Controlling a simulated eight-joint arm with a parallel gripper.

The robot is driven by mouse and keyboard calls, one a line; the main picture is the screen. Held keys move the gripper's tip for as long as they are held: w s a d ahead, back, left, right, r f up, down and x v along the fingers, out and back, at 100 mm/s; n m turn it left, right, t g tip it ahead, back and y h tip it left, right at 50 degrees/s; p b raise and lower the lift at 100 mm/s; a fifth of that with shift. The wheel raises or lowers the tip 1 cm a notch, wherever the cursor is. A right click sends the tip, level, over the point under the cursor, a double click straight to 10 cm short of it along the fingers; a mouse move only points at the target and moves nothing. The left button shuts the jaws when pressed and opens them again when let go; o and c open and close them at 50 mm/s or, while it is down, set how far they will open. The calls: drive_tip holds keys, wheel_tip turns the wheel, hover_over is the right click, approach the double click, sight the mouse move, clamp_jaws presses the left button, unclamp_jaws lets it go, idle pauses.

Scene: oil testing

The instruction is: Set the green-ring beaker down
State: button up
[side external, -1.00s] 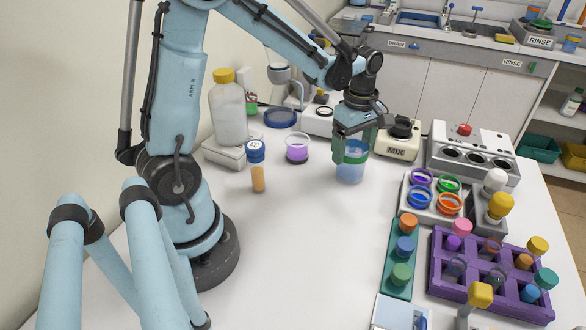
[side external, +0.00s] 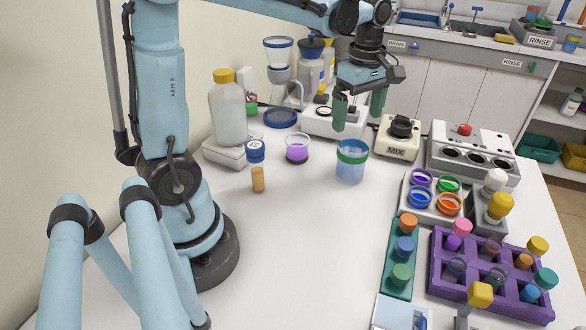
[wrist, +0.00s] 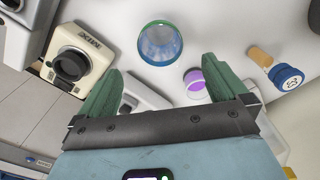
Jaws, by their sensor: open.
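The green-ring beaker (side external: 351,162) stands upright on the white table, with blue liquid in it and a green band near its rim. In the wrist view the beaker (wrist: 160,43) shows from above, beyond the fingers and touched by neither. My gripper (side external: 359,108) is open and empty, above and behind the beaker. Its two green fingers are spread wide apart in the wrist view (wrist: 172,90).
A purple-ring beaker (side external: 297,148) and a blue-capped vial (side external: 257,166) stand to the left. The MIX device (side external: 398,138) is close behind right. A rack with coloured rings (side external: 430,216) and a purple tube rack (side external: 464,289) are on the right. The front middle table is clear.

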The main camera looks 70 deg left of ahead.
drive_tip(key=s+d+m+t, duration=0.7)
drive_tip(key=s+m, duration=0.1)
drive_tip(key=m, duration=1.1)
drive_tip(key=shift+s+d+f+m, duration=0.3)
drive_tip(key=shift+d+f+m, duration=0.05)
drive_tip(key=shift+d+m, duration=0.05)
